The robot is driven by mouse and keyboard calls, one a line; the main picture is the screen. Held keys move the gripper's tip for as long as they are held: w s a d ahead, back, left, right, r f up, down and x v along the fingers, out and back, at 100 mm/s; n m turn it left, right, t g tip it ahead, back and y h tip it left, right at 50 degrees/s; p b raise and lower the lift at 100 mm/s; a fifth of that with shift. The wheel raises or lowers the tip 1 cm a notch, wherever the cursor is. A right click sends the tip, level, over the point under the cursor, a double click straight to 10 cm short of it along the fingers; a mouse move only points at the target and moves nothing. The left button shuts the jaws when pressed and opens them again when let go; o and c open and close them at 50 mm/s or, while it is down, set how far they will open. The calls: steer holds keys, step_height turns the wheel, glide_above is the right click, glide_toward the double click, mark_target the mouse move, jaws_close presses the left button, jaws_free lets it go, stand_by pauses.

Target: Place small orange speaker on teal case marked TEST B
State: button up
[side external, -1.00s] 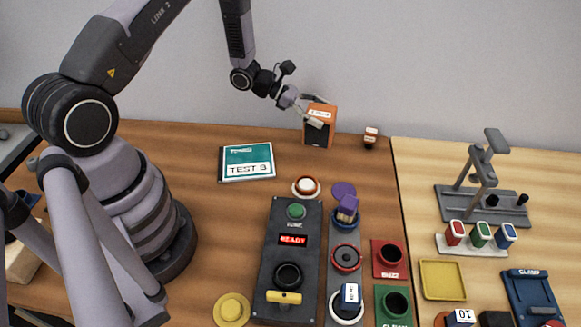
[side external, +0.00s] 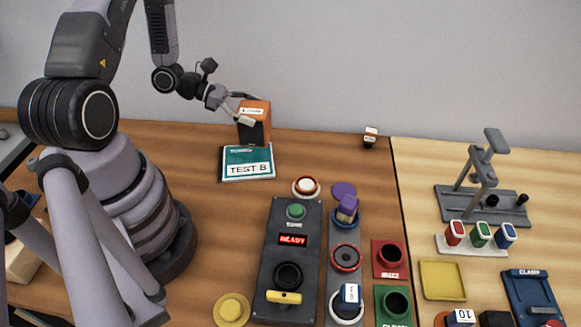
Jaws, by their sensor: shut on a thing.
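The small orange speaker (side external: 255,109) is a box with an orange top, a dark front and a white label. My gripper (side external: 247,109) is shut on it, with fingers on either side near its top. The teal case (side external: 247,155) marked TEST B lies flat on the wooden table. In this view the speaker's lower part overlaps the case's back right edge. I cannot tell whether the speaker touches the case or hangs above or behind it. The speaker looks roughly upright.
A dark panel (side external: 265,262) with a lit red display and a green button stands in front of the case. A small orange-and-white item (side external: 370,137) stands at the back.

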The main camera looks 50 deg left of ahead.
mark_target(254, 136)
step_height(254, 136, down, 7)
steer(key=shift+a+f, duration=0.1)
steer(key=shift+f, duration=0.1)
steer(key=shift+f, duration=0.1)
steer(key=o, duration=1.2)
